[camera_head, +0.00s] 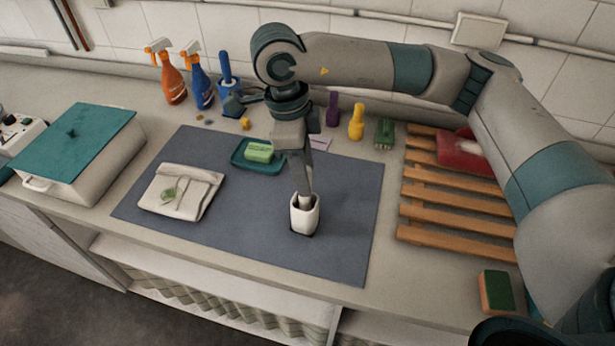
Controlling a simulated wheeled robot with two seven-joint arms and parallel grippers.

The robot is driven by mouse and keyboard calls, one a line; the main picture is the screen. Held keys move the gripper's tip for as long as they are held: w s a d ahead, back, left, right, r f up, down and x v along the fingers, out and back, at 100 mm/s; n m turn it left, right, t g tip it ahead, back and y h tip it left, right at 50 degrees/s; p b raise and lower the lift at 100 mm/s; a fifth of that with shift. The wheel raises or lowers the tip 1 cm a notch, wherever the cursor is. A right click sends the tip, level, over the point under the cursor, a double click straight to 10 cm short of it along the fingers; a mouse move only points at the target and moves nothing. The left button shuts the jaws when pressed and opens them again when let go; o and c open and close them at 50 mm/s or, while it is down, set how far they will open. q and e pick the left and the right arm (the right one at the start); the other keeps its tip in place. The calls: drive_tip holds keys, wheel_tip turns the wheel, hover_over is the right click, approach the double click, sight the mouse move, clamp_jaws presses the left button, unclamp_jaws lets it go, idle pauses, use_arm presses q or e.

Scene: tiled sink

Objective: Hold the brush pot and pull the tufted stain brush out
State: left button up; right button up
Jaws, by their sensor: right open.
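The white brush pot (304,219) stands upright on the grey-blue mat, right of its middle. My right gripper (306,186) points down at the pot's mouth from above, with its fingers at the rim. It is open. Something pale shows in the pot's mouth between the fingers, but the gripper hides most of it. I cannot clearly make out the tufted stain brush, nor whether the fingers touch anything. My left gripper is not in view.
On the mat (260,240) lie a folded cloth (180,192) and a teal dish with a green soap block (259,151). Spray bottles (173,80) stand behind. A teal-lidded box (75,140) is left; a wooden rack (450,215) and a sponge (495,292) are right.

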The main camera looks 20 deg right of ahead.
sight(305, 213)
drive_tip(key=shift+s+d+f+p, duration=0.15)
drive_tip(key=shift+f+p, duration=0.1)
drive_tip(key=shift+f, duration=0.75)
drive_tip(key=shift+w+d+f+p, duration=0.15)
drive_tip(key=shift+f+p, duration=0.1)
drive_tip(key=shift+f, duration=0.75)
drive_tip(key=shift+s, duration=0.1)
